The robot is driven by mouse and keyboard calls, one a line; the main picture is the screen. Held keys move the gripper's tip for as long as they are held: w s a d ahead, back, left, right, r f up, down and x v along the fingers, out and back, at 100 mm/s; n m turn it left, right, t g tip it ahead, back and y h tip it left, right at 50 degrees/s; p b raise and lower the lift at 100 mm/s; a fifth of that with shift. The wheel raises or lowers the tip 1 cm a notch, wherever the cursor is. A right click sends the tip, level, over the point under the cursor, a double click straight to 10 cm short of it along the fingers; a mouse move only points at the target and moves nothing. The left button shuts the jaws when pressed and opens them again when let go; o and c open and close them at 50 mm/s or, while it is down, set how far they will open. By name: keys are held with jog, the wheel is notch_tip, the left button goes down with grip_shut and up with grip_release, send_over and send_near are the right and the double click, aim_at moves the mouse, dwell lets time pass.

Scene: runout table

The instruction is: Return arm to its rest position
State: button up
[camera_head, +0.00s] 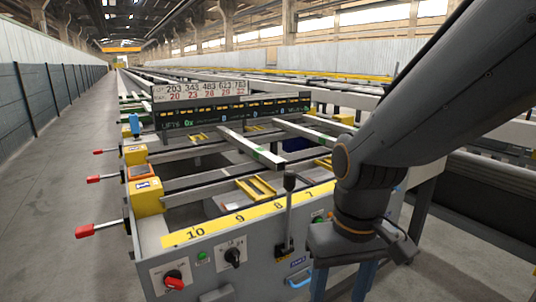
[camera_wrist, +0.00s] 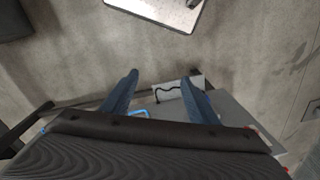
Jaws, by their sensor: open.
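My arm reaches in from the upper right in the head view and bends down at a dark joint. My gripper (camera_head: 341,286) hangs at its end, in front of the table's grey front panel, with two blue fingers running out of the bottom edge. In the wrist view my gripper (camera_wrist: 160,84) has its blue fingers wide apart with nothing between them. Beyond the fingers lie the concrete floor and a grey panel with a light blue handle (camera_wrist: 138,113). The fingertips are hidden in the head view.
The runout table (camera_head: 215,262) fills the middle, with a yellow numbered strip (camera_head: 250,213), red-tipped levers (camera_head: 86,231) on its left and a black upright lever (camera_head: 288,205) left of my gripper. A display board (camera_head: 230,112) stands behind. The floor (camera_head: 60,220) at left is clear.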

jog(key=d+r+m+p, duration=0.2)
jog(key=d+r+p, duration=0.5)
jog(key=p, duration=0.5)
jog(key=shift+s+r+p, duration=0.3)
jog(key=shift+p, duration=0.1)
